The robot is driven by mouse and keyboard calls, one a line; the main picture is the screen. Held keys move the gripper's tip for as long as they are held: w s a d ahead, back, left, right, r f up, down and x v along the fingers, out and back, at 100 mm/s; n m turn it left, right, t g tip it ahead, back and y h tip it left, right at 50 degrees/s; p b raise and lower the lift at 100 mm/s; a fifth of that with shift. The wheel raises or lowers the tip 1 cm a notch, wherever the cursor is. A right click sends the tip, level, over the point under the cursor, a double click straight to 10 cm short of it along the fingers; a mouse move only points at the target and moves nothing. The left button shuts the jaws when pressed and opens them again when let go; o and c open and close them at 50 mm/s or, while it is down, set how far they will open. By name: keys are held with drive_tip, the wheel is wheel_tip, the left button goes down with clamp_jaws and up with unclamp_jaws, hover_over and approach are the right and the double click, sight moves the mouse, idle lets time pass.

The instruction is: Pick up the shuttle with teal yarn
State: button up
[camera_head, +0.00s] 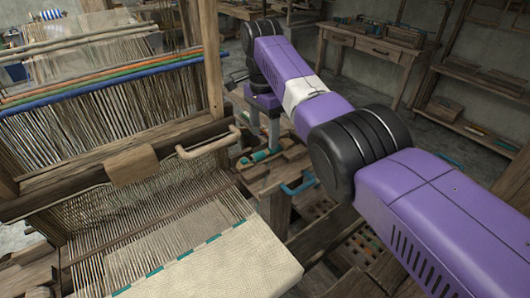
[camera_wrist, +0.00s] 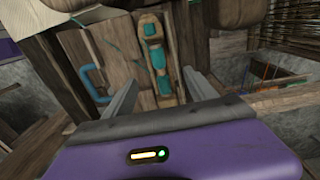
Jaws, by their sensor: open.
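The shuttle with teal yarn (camera_wrist: 157,60) is a wooden boat shape with teal windings. In the wrist view it lies on a wooden surface, ahead of my gripper and roughly between the lines of its fingers. My gripper (camera_wrist: 158,88) is open and empty, with the two grey fingers spread apart and the shuttle beyond or between their tips; I cannot tell the exact depth. In the head view the shuttle's teal yarn (camera_head: 259,155) shows on a wooden bench beside the loom, below my gripper (camera_head: 272,128), whose fingers point down.
The loom (camera_head: 130,165) with stretched warp and cloth (camera_head: 225,265) fills the left. A curved wooden handle (camera_head: 208,145) juts toward the bench. A blue handle (camera_head: 298,186) sits right of the shuttle; it also shows in the wrist view (camera_wrist: 92,84). A workbench (camera_head: 370,45) stands at the back.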

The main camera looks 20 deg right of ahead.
sight(265, 151)
drive_tip(key=shift+s+f+p, duration=0.15)
drive_tip(key=shift+f+p, duration=0.15)
drive_tip(key=shift+f, duration=2.85)
clamp_jaws()
drive_tip(key=shift+r, duration=0.15)
drive_tip(key=shift+r+p, duration=1.4)
drive_tip(key=shift+p, duration=0.4)
